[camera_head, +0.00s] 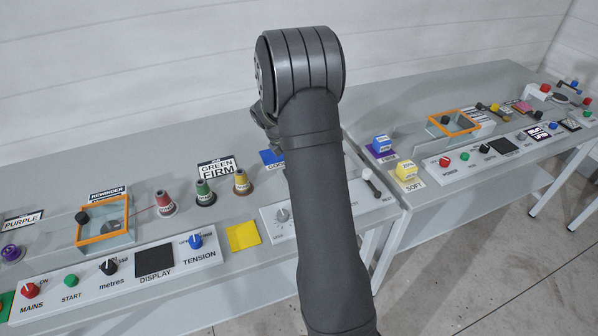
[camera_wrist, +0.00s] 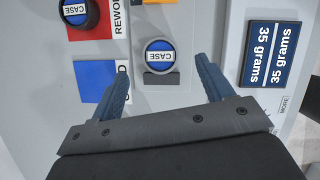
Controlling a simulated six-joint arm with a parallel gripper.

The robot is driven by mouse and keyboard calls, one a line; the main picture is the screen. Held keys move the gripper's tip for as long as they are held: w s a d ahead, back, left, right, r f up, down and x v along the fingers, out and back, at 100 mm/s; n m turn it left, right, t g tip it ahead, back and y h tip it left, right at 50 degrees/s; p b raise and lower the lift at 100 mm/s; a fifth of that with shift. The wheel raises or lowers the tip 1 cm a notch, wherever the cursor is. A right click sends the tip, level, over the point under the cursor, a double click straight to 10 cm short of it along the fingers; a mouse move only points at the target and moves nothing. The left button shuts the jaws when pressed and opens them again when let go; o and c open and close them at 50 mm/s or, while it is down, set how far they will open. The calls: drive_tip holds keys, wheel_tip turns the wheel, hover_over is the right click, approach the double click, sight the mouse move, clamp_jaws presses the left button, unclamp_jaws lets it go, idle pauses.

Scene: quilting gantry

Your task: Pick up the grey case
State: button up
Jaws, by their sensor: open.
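A round grey case (camera_wrist: 146,51) with a blue "CASE" label shows in the wrist view, with a dark grey block at its lower side. My gripper (camera_wrist: 161,67) is open, its blue-grey fingers pointing toward the case, one to each side of it in the picture. Nothing is held between the fingers. I cannot tell how high the fingers are above the case. A second, darker case (camera_wrist: 90,25) with the same label is at the upper left on a red patch. In the head view my arm hides the grey case and most of the gripper.
A blue square (camera_wrist: 97,79) lies beside the left finger. A "35 grams" display (camera_wrist: 271,55) is at the right. In the head view, red, green and yellow spools (camera_head: 204,193) stand left of my arm, and a second bench (camera_head: 440,100) stands right.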

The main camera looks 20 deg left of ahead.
drive_tip(key=x, duration=0.5)
drive_tip(key=shift+s+a+f, duration=0.1)
drive_tip(key=shift+s+f, duration=0.05)
drive_tip(key=shift+f, duration=0.3)
drive_tip(key=c, duration=1.1)
